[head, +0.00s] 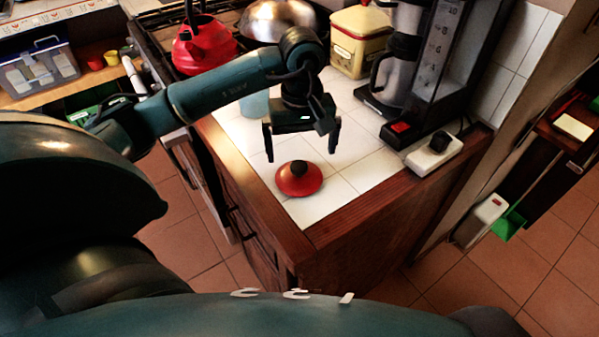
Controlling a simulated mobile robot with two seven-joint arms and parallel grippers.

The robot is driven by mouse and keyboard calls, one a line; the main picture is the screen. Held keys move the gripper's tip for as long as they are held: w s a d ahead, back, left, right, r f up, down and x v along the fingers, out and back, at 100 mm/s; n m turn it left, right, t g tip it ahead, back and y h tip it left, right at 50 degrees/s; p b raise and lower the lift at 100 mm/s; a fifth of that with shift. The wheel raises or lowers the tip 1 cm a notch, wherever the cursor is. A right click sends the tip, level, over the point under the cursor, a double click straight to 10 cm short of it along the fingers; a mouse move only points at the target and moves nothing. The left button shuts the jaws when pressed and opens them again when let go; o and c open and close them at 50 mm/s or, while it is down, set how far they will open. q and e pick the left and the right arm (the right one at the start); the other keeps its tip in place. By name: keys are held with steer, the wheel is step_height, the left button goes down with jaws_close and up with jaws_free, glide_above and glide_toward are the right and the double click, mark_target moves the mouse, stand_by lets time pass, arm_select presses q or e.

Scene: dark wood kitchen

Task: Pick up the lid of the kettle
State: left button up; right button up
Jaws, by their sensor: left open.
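The red kettle lid (297,182) with a black knob lies on the white tiled counter near its front corner. The red kettle (203,45) stands on the stove at the back left. My left gripper (302,156) is open and empty, with its fingers pointing down. In the picture it is just above and behind the lid, with a finger to each side of the knob; the exact height gap is hard to tell. My right gripper is not in view.
A coffee maker (405,75), a power strip (434,154) and a cream tin (358,42) stand right of and behind the lid. A light blue container (255,106) is partly hidden by my left arm. The wooden counter edge (345,218) runs close in front of the lid.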

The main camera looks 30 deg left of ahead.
mark_target(299, 165)
arm_select(q)
steer(key=shift+s+a+f+p, duration=0.15)
steer(key=shift+f+p, duration=0.2)
steer(key=shift+f, duration=1.1)
steer(key=shift+s+f+p, duration=0.1)
steer(key=shift+f+p, duration=0.25)
steer(key=shift+f, duration=1.1)
steer(key=shift+c, duration=0.6)
